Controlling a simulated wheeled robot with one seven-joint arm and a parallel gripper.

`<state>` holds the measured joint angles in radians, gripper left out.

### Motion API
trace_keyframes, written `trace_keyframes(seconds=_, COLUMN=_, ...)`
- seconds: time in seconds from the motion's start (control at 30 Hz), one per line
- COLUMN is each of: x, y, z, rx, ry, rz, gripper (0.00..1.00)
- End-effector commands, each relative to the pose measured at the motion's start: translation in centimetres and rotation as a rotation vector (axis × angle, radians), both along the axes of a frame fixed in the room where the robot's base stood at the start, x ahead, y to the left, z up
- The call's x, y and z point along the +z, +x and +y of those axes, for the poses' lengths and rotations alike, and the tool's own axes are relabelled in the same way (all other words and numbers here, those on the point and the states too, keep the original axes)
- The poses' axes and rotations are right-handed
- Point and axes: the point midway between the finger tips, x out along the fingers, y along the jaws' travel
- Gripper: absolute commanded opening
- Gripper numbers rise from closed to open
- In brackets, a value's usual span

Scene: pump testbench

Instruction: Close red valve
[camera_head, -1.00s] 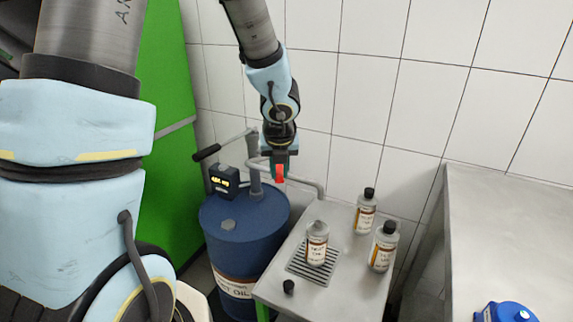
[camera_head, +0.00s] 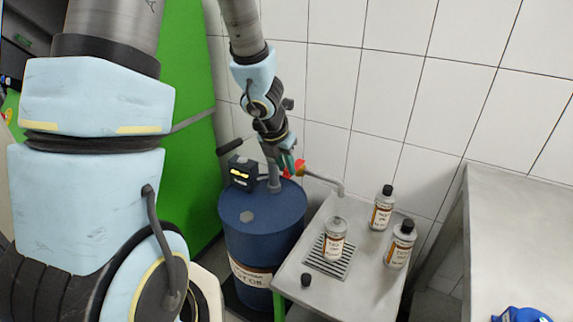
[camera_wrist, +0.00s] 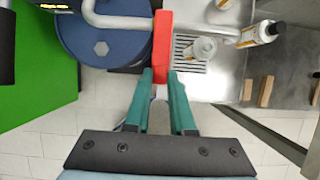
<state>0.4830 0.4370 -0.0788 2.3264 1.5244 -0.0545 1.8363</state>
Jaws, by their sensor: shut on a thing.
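The red valve handle (camera_head: 300,168) sits on the grey outlet pipe of the blue drum pump, above the drum's right edge. In the wrist view the red handle (camera_wrist: 162,40) stands lengthwise across the pipe, with its near end between the green fingers. My gripper (camera_head: 287,166) is at the handle's left in the head view. In the wrist view my gripper (camera_wrist: 160,82) is shut on the near end of the handle. The fingers hide part of that end.
The blue drum (camera_head: 262,222) stands below, with a small black display (camera_head: 242,172) on its pump. A metal table (camera_head: 372,280) to its right bears several bottles, a grate and a black cap. A white tiled wall (camera_head: 390,80) is close behind.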

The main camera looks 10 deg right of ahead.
Motion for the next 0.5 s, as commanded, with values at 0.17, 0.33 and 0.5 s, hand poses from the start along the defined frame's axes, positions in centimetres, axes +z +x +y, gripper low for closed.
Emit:
trace_keyframes(seconds=0.17, x=0.08, y=0.16, z=-0.04, rx=-0.004, ry=-0.001, rz=-0.003, gripper=0.00)
trace_keyframes(seconds=0.33, x=0.08, y=0.18, z=-0.03, rx=-0.002, ry=-0.001, rz=-0.004, gripper=0.00)
trace_keyframes(seconds=0.5, x=0.07, y=0.16, z=0.00, rx=-0.001, ry=-0.001, rz=-0.003, gripper=0.39)
